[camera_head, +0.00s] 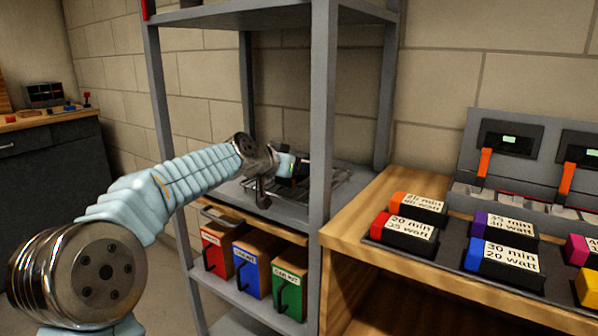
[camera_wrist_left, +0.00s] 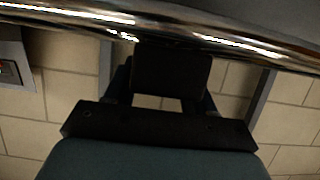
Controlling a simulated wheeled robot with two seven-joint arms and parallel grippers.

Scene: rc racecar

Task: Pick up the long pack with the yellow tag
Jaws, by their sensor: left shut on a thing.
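A pack with a yellow tag (camera_head: 588,287) lies at the right edge of the head view, on the dark tray. The frame cuts it off, so I cannot tell its length. My left gripper (camera_head: 303,168) reaches into the grey shelf unit, far to the left of this pack. It is over the wire rack and partly hidden by a shelf post. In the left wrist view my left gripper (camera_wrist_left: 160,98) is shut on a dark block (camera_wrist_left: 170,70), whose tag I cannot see. My right gripper is not in view.
The grey shelf post (camera_head: 322,150) stands beside my left gripper. Red, blue and green bins (camera_head: 250,270) sit below. The dark tray (camera_head: 395,247) on the wooden bench holds several labelled packs, with a charger panel (camera_head: 535,150) behind. A wire rack (camera_head: 328,190) lies on the shelf.

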